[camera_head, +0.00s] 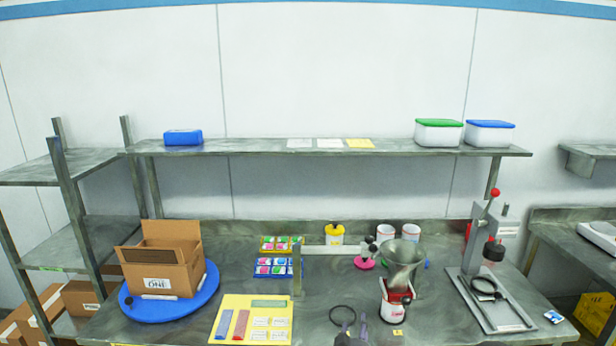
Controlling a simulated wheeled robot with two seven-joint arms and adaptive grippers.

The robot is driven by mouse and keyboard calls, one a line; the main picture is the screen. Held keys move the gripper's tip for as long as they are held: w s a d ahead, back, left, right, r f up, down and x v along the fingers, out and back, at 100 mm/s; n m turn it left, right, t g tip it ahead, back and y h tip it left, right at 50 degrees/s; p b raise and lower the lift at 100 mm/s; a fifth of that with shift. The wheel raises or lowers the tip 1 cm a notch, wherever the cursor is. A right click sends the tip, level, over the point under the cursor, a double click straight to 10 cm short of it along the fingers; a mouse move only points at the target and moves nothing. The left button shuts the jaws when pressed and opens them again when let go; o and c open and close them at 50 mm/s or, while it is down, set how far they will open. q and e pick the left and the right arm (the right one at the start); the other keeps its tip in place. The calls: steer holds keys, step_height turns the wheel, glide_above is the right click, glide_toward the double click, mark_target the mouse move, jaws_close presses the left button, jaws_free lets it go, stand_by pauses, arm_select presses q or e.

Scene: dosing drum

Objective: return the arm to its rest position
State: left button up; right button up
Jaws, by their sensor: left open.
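My left gripper (352,330) shows at the bottom edge, right of the picture's middle. Its dark fingers stand apart with nothing seen between them; the arm behind it is out of the frame. A thin black ring (343,313) shows just beyond the fingers, and I cannot tell whether they touch. A grey metal funnel (402,254) stands right of the gripper, above a red-and-white container (394,304). The gripper is apart from both. My right gripper is not in view.
A steel bench (190,325) carries a blue turntable (170,308) with an open carton (160,262), a yellow board (252,331), colored packs (275,266) and a lever press (487,265). A shelf (260,148) hangs above. Some bench is bare between funnel and press.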

arm_select(q)
steer(key=s+a+f+g, duration=0.45)
steer(key=a+f, duration=0.35)
steer(key=f, duration=0.4)
steer(key=s+a+f+g, duration=0.4)
steer(key=s+a+f, duration=0.3)
steer(key=f, duration=0.6)
steer(key=s+a+f+n+g, duration=0.1)
steer(key=s+a+f+g, duration=0.1)
steer(key=s, duration=0.5)
steer(key=s+a+f+n+g, duration=0.1)
steer(key=s+a+f+g, duration=0.1)
steer(key=s, duration=0.5)
steer(key=s+a+f+g, duration=0.3)
steer(key=s+a+f, duration=0.1)
steer(key=s, duration=0.4)
steer(key=shift+f+n, duration=0.25)
steer(key=shift+n, duration=0.15)
steer(key=shift+w, duration=0.1)
